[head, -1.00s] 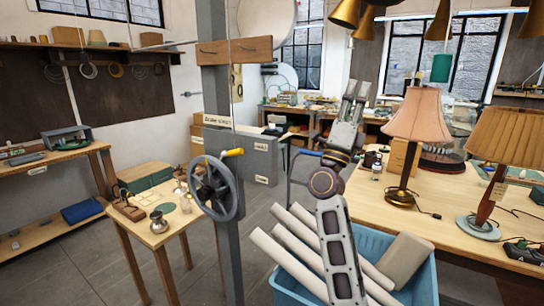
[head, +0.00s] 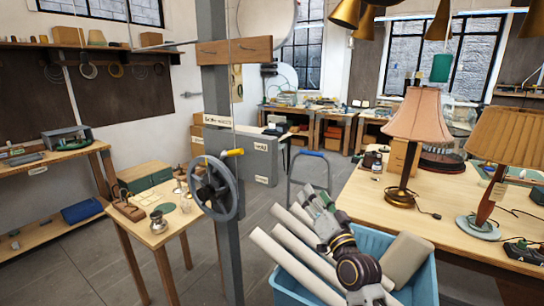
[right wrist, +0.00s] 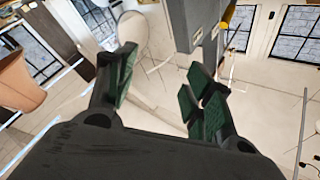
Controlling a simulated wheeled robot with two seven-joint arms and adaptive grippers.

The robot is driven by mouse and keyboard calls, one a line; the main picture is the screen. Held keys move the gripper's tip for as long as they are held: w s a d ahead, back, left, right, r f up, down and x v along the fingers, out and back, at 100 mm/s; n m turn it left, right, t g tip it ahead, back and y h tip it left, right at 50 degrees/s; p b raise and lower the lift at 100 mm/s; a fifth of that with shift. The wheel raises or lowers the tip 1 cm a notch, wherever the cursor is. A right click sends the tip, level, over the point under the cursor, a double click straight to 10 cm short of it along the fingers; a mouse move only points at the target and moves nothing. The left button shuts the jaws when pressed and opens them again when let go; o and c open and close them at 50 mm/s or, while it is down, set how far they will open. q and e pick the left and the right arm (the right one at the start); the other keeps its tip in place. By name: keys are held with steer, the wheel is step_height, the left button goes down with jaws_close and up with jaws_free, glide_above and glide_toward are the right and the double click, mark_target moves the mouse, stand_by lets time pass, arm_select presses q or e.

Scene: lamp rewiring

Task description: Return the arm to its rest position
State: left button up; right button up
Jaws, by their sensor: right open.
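My right arm comes in from the bottom of the head view. The wrist camera sees windows, wall and a pinkish lampshade (right wrist: 18,75) behind the fingers. My left gripper is not in view.
The blue bin (head: 420,285) holds several rolls close to my right arm. The worktable (head: 455,250) at right carries a pink-shaded lamp (head: 415,115) and a pleated lamp (head: 515,140). A grey post with a handwheel (head: 215,188) stands left of the arm. Floor between is partly clear.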

steer(key=s+d+f+n+g+h, duration=0.15)
steer(key=s+f+g, duration=0.4)
steer(key=f, duration=0.65)
steer(key=s+d+f+n+g+h, duration=0.15)
steer(key=s+f+g, duration=0.25)
steer(key=s+f, duration=0.5)
steer(key=s+d+f+n+g+h, duration=0.15)
steer(key=s+d+f+g, duration=0.25)
steer(key=s+f, duration=0.4)
steer(key=s+d+f+n+g+h, duration=0.1)
steer(key=s+d+f+g+h, duration=0.3)
steer(key=s, duration=0.6)
step_height(320, 180, down, 35)
steer(key=s+a+y+b, duration=0.1)
steer(key=s+y, duration=0.2)
steer(key=s+d+f, duration=0.2)
steer(key=s+f, duration=0.8)
steer(key=s, duration=0.1)
steer(key=s+d+f+g, duration=0.1)
steer(key=s+d+f, duration=0.1)
steer(key=s+f, duration=0.8)
steer(key=shift+s+f+h+b, duration=0.35)
steer(key=shift+s+f+b, duration=0.05)
steer(key=shift+s, duration=0.15)
